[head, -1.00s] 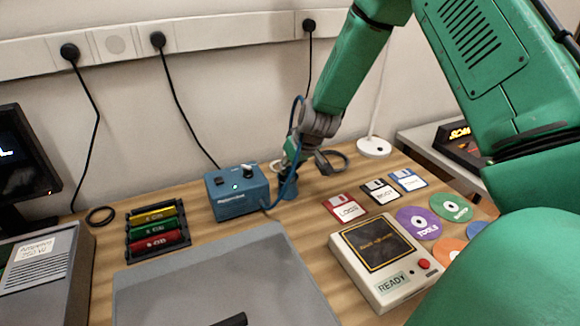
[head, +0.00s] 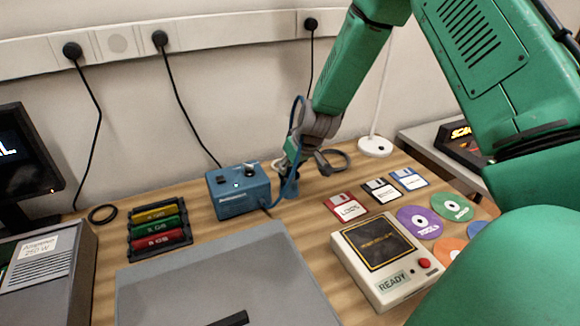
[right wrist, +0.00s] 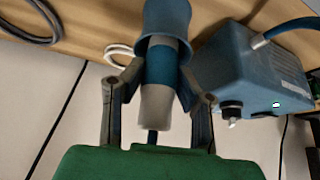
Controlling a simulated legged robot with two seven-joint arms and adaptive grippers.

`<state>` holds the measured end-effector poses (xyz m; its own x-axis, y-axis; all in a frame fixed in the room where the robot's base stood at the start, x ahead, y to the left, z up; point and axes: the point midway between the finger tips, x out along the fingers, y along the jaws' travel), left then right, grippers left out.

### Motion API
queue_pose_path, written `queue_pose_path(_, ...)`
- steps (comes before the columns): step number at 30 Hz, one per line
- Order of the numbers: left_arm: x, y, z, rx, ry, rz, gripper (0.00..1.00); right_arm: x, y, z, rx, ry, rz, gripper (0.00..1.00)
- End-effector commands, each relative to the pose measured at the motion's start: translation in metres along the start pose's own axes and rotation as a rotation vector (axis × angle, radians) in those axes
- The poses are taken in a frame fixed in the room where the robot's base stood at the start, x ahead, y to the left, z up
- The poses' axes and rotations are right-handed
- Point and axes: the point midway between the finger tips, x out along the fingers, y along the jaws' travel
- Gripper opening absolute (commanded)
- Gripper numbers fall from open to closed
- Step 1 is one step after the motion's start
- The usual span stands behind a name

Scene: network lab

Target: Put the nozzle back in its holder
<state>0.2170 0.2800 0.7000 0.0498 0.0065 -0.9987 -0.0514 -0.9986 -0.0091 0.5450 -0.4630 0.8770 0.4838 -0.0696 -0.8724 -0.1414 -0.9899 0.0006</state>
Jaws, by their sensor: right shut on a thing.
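The nozzle (right wrist: 157,105) is a grey cylinder with a blue band, seen in the right wrist view between the fingers of my right gripper (right wrist: 157,85). The gripper is shut on it. The nozzle's far end meets the flared rim of the blue holder (right wrist: 166,20) and lines up with it; how deep it sits is hidden. In the head view the right gripper (head: 296,160) is just above the holder (head: 288,188), beside the blue box (head: 238,198). The nozzle is mostly hidden there by the gripper and hose. My left gripper is not in view.
A blue hose (head: 291,178) loops from the box up by the gripper. A lamp base (head: 374,146) and dark cable coil (head: 335,160) lie behind. Floppy disks (head: 381,191), discs (head: 417,222) and a READY device (head: 385,262) are to the right. A cartridge rack (head: 158,230) is left.

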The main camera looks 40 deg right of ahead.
Motion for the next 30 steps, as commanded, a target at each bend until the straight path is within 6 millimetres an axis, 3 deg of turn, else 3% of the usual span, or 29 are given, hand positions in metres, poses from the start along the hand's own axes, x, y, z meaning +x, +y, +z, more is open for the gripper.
queue_pose_path(20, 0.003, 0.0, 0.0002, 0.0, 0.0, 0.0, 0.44, 0.0056, 0.0, 0.0027, 0.0, 0.001, 0.0, 0.0)
queue_pose_path(21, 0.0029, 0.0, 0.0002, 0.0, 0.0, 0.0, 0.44, 0.0056, 0.0, 0.0027, 0.0, 0.001, 0.0, 0.3)
queue_pose_path(23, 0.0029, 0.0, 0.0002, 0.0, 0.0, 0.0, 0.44, 0.0056, 0.0, 0.0027, 0.0, 0.001, 0.0, 0.51)
queue_pose_path(30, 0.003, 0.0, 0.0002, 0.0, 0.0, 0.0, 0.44, 0.0057, 0.0001, 0.0029, 0.0, 0.001, 0.0, 0.51)
